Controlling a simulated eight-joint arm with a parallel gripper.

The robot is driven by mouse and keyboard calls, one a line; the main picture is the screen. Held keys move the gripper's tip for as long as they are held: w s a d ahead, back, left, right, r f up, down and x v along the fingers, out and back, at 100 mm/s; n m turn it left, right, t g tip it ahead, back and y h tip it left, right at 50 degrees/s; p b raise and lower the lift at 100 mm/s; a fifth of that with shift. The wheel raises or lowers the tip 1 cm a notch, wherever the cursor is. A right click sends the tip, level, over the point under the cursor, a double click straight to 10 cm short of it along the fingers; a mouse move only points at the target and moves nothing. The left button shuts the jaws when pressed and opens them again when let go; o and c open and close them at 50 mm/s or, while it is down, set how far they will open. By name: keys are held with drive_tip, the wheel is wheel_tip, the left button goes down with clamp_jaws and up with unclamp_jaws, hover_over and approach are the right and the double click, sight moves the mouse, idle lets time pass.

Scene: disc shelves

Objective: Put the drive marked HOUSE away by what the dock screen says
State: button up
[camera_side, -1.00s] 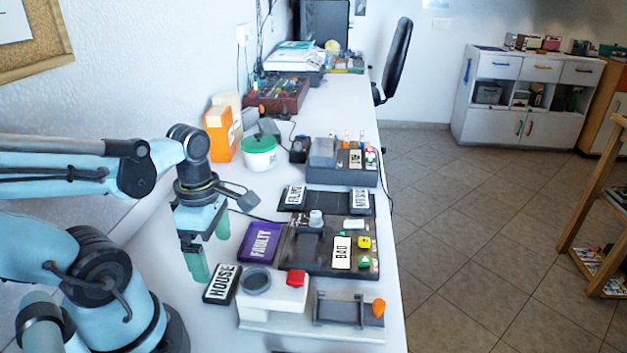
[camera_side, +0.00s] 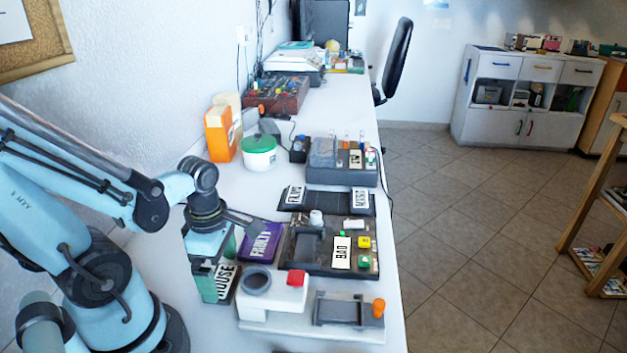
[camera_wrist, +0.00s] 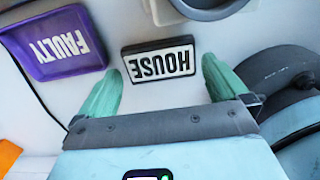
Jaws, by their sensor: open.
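The drive marked HOUSE (camera_side: 227,284) is a flat black block with a white label, lying on the white bench. My gripper (camera_side: 215,282) is open and low beside it, partly covering it from the side. In the wrist view the HOUSE drive (camera_wrist: 158,60) lies beyond and between the two spread green fingertips (camera_wrist: 162,78), not gripped. The dark dock (camera_side: 305,262) has a white panel reading BAD (camera_side: 342,252). A purple tray marked FAULTY (camera_side: 256,246) lies left of the dock; it also shows in the wrist view (camera_wrist: 55,45).
A dark double tray (camera_side: 325,203) with a FILMS label and a second label, probably MUSIC, lies behind the dock. A white unit (camera_side: 262,314) with a round recess and red button stands in front. A green-lidded tub (camera_side: 259,154) and an orange box (camera_side: 218,135) stand farther back.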

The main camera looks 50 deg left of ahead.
drive_tip(key=shift+f, duration=1.05)
drive_tip(key=c, duration=0.9)
drive_tip(key=shift+r, duration=0.25)
